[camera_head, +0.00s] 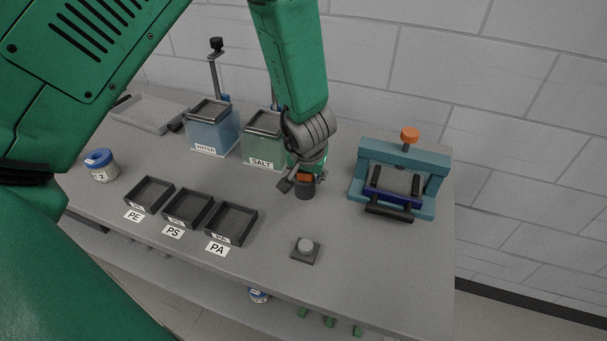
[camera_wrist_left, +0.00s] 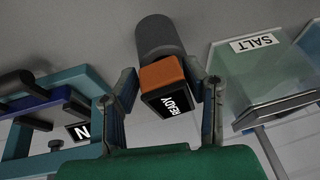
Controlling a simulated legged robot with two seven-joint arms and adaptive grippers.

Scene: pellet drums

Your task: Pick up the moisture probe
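The moisture probe (camera_wrist_left: 163,79) shows in the left wrist view as an orange block with a black face reading READY. A dark grey round cup (camera_wrist_left: 160,37) is right beyond it. In the head view, the orange part of the probe (camera_head: 305,178) sits at the top of the cup (camera_head: 304,191), which stands on the table. My left gripper (camera_wrist_left: 163,88) is down at the probe, one finger on each side of the orange block. The fingers are very close to its sides; whether they press on it I cannot tell. My right gripper is out of view.
Left of the probe stand a SALT tank (camera_head: 262,147) and a WATER tank (camera_head: 212,133). A teal press (camera_head: 424,170) stands to the right. Trays for PE (camera_head: 139,203), PS (camera_head: 178,221) and PA (camera_head: 219,238) lie front left. A button block (camera_head: 305,258) sits in front.

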